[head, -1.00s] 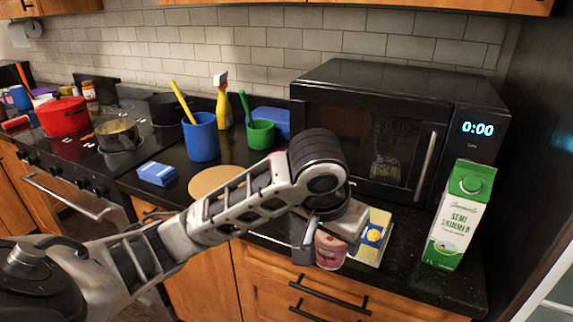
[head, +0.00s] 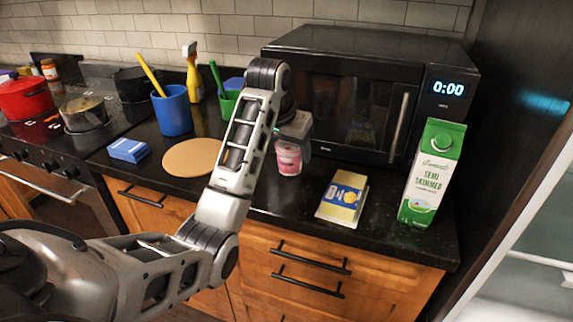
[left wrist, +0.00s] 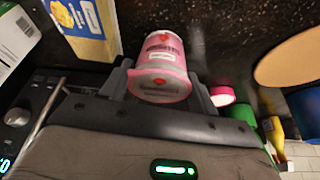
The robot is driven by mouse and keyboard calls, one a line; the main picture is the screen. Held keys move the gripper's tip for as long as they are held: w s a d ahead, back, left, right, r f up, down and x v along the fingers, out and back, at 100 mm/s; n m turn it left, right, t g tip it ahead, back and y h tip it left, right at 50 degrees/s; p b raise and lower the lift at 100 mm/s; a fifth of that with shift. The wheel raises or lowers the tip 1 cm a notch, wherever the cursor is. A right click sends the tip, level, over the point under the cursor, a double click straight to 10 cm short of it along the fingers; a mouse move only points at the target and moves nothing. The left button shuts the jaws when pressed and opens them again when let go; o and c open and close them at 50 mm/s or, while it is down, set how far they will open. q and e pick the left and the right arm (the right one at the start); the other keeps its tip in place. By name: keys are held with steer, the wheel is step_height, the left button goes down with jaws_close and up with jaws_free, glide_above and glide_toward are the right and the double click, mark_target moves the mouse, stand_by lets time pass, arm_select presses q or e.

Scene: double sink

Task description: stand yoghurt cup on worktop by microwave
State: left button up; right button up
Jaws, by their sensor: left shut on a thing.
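The pink and white yoghurt cup (head: 289,159) is upright in the head view, in front of the black microwave (head: 350,110). My left gripper (head: 294,133) is shut on it from above and behind. In the left wrist view the cup (left wrist: 160,62) sits between the two fingers of the gripper (left wrist: 160,88). The cup is over the black worktop (head: 270,197); I cannot tell whether its base touches. My right gripper is not in view.
A yellow and blue packet (head: 342,197) lies right of the cup, and a green and white milk carton (head: 431,175) stands beyond it. A round board (head: 189,157), a blue pot (head: 172,112) and a green cup (head: 228,103) are to the left. Worktop between board and packet is mostly clear.

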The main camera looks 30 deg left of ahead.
mark_target(287, 164)
arm_select(q)
steer(key=w+a+f, duration=0.1)
steer(key=a+f, duration=0.1)
steer(key=shift+w+f, duration=0.35)
step_height(287, 164, down, 2)
steer(key=shift+f+p, duration=0.2)
steer(key=shift+p, duration=0.2)
steer(key=shift+f, duration=0.4)
steer(key=shift+f, duration=0.2)
steer(key=o, duration=1.1)
